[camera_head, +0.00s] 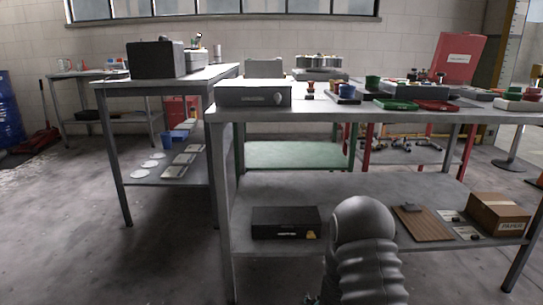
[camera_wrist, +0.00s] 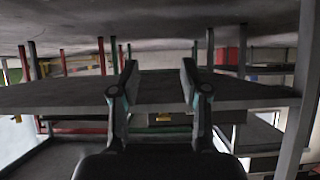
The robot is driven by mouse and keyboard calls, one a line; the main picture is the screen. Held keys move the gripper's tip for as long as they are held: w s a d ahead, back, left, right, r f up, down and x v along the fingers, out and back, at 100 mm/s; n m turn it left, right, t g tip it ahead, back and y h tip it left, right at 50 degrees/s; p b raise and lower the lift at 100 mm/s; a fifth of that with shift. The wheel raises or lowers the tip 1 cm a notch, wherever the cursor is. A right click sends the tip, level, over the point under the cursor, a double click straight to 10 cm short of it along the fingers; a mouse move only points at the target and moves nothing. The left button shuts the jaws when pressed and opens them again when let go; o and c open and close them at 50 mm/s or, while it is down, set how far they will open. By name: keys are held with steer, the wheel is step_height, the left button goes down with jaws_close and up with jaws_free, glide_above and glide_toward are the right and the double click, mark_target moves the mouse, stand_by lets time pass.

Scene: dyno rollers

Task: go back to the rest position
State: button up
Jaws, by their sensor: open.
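My gripper (camera_wrist: 158,72) shows in the wrist view with its two dark fingers apart. Nothing is between the fingertips. The wrist view looks upside down, with the floor at the top and a grey table shelf (camera_wrist: 60,94) across the middle. A dark case with a yellow label (camera_wrist: 172,117) shows beyond the fingers. In the head view, my grey rounded arm part rises at the bottom, in front of the main table. The fingers are not clearly seen there.
The main table (camera_head: 400,114) stands ahead, holding a grey box (camera_head: 252,93), colored trays and small parts. Its lower shelf (camera_head: 350,190) holds a black case (camera_head: 286,222), a brown board (camera_head: 422,223) and a cardboard box (camera_head: 497,214). A second table (camera_head: 190,80) stands at left.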

steer(key=s+r+g+p, duration=0.3)
steer(key=s+r+g, duration=0.7)
steer(key=s, duration=0.6)
steer(key=s+r+t+p, duration=0.1)
steer(key=s+r, duration=0.5)
steer(key=r, duration=0.6)
steer(key=s+r+t+p, duration=0.1)
steer(key=s+r+p, duration=0.3)
steer(key=s+r, duration=0.3)
steer(key=s+r+t+p, duration=0.1)
steer(key=s+r, duration=0.6)
steer(key=r, duration=1)
steer(key=shift+s+t+p, duration=0.25)
steer(key=shift+t+p, duration=0.15)
steer(key=shift+p, duration=0.45)
steer(key=shift+d, duration=0.1)
steer(key=shift+c, duration=0.4)
